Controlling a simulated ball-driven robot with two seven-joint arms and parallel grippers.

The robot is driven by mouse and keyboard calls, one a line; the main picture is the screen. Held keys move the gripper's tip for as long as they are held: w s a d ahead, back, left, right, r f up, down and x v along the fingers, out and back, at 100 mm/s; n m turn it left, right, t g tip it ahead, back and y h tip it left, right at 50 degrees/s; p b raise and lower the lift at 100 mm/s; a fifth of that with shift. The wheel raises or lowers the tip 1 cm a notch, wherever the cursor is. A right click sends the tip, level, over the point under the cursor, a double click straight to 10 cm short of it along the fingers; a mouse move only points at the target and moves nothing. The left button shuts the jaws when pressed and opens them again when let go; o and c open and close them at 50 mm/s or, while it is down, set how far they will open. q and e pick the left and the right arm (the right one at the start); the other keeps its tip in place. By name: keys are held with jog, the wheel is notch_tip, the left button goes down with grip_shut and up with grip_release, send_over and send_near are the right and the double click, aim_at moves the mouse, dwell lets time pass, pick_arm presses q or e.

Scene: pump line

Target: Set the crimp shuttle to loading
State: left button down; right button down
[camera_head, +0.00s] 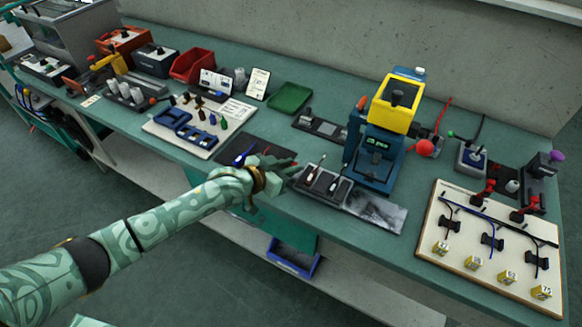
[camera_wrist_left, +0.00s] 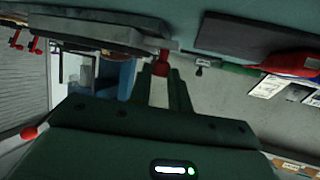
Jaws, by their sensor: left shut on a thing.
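A dark block with two grey slots (camera_head: 325,184), which looks like the crimp shuttle, lies on the bench in front of the blue press (camera_head: 376,157) with a yellow top. My left gripper (camera_head: 289,171) is low over the bench at the block's left end. In the left wrist view, its fingers (camera_wrist_left: 163,88) are shut on a red knob (camera_wrist_left: 160,69) beside the long grey block (camera_wrist_left: 90,36). The knob's joint to the block is not clear. My right gripper is not in view.
A black mat (camera_head: 238,149) lies left of my gripper. A green tray (camera_head: 289,98) is behind it. A red ball (camera_head: 424,148) sticks out right of the press. The bench front edge is close.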

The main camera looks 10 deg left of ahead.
pick_arm(q)
jog(key=c, duration=1.3)
grip_release()
jog(key=shift+w+a, duration=0.1)
jog(key=shift+a, duration=0.25)
jog(key=shift+d, duration=0.1)
jog(key=p+v, duration=0.5)
jog(key=v, duration=1.1)
jog(key=shift+a+p, duration=0.2)
jog(key=shift+p, duration=0.15)
jog(key=shift+f, duration=0.1)
